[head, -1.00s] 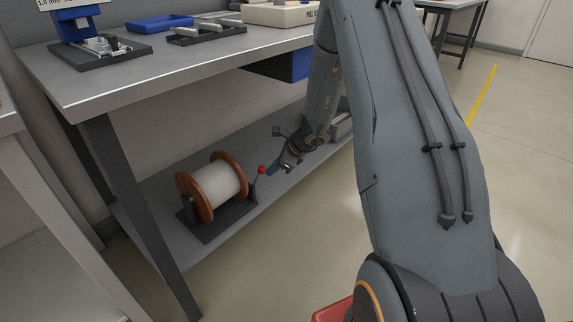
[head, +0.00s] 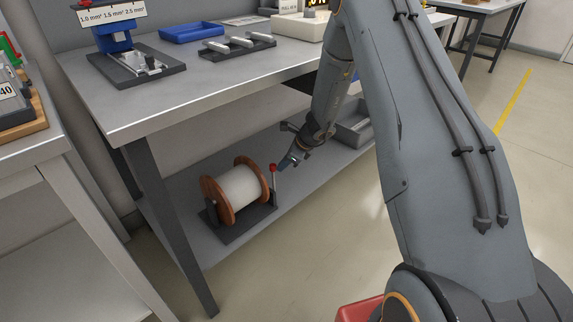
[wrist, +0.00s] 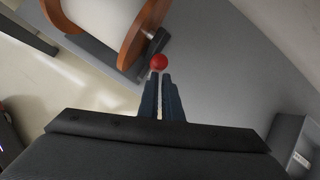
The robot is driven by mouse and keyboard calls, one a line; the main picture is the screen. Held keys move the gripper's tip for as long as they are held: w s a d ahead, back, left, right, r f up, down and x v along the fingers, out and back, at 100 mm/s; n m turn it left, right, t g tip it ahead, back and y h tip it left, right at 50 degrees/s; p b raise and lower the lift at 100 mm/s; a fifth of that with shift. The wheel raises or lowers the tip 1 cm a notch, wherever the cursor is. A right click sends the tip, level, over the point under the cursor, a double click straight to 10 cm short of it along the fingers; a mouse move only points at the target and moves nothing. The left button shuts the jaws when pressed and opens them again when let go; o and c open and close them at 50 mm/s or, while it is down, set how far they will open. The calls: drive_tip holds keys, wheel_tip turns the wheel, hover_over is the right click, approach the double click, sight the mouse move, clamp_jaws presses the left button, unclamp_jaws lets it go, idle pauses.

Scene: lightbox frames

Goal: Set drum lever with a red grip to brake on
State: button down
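The cable drum (head: 239,192) has wooden flanges and a white winding and stands on a dark base (head: 240,228) on the lower shelf. Its lever is a thin rod at the drum's right side with a round red grip (head: 272,168). The lever stands about upright in the head view. My gripper (head: 284,163) comes from the upper right, with its tips right beside the red grip. In the wrist view the fingers (wrist: 161,80) lie close together with a thin slit, and the red grip (wrist: 158,62) is just beyond the tips. Whether they touch is unclear.
The bench top (head: 190,92) overhangs the shelf (head: 185,177), with a bench leg (head: 172,225) left of the drum. A grey bin (head: 352,134) stands on the shelf behind my gripper.

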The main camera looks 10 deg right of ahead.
drive_tip(key=shift+w+a+r, duration=0.35)
drive_tip(key=shift+w+a, duration=0.2)
drive_tip(key=shift+a, duration=0.05)
drive_tip(key=d+p+v, duration=0.2)
drive_tip(key=p+v, duration=0.1)
drive_tip(key=v, duration=0.8)
drive_tip(key=shift+w+d, duration=0.2)
drive_tip(key=shift+w, duration=0.1)
